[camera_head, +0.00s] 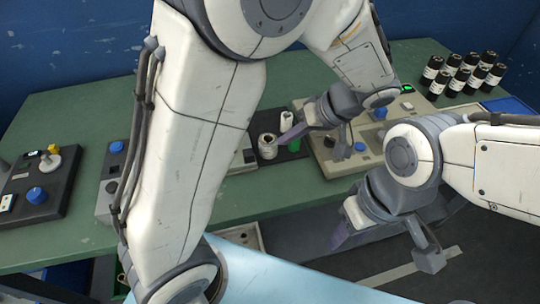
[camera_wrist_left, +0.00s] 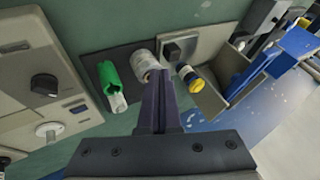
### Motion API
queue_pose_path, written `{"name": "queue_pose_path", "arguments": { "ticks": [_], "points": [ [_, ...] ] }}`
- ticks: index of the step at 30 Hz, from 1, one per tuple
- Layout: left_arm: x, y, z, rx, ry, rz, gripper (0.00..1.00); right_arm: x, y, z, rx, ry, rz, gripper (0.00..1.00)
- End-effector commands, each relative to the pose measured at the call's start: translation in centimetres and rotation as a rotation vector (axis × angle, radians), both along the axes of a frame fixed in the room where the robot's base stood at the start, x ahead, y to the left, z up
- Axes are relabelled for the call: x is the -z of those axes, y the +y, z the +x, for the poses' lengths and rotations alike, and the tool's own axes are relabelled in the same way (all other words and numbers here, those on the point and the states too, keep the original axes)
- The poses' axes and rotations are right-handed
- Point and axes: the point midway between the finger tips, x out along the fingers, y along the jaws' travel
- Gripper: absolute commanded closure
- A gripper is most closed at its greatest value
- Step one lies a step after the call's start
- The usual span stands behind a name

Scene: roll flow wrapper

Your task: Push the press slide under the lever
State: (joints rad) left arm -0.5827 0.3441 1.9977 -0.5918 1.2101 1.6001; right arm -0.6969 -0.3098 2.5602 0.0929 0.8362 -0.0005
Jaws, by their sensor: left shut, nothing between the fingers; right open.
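My left gripper (camera_head: 291,135) is shut and empty above a dark plate (camera_head: 292,154); its fingers (camera_wrist_left: 160,103) fill the middle of the left wrist view. By the fingertips stand a white roll (camera_head: 267,148), also in the left wrist view (camera_wrist_left: 145,67), and a white-and-green cylinder (camera_head: 288,119), also there (camera_wrist_left: 112,88). I cannot tell whether the fingers touch the roll. A grey block with a black knob (camera_wrist_left: 172,50) lies beyond the roll. I cannot make out which part is the press slide or the lever. My right gripper (camera_head: 342,234) is open over the near edge.
A beige machine (camera_head: 335,160) with blue knobs stands right of the dark plate. Several dark bottles (camera_head: 465,75) stand at the back right. A dark control box (camera_head: 38,188) sits at the left on the green table (camera_head: 85,120). My left arm hides much of the table's middle.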

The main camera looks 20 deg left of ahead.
Motion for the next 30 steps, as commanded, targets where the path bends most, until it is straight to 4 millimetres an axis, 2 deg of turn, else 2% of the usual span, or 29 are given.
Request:
{"name": "queue_pose_path", "arguments": {
  "ticks": [5, 12, 18, 30],
  "points": [
    [1.4, 1.2, 0.3, -0.02, -0.013, 0.011, 1.0, 0.2, 0.0, 0.0, 0.0, -0.001, 0.001, 0.54],
    [5.0, 3.8, 0.4, -0.018, -0.01, 0.011, 1.0, 0.4, 0.0, 0.0, 0.0, -0.001, 0.001, 0.54],
    [7.3, 5.4, 0.6, -0.016, -0.011, 0.008, 1.0, 0.5, 0.0, 0.0, 0.0, -0.001, 0.001, 0.54],
    [8.1, 6.0, 0.7, -0.015, -0.014, 0.006, 1.0, 0.5, 0.0, 0.0, 0.0, 0.0, 0.0, 0.54]
  ]
}}
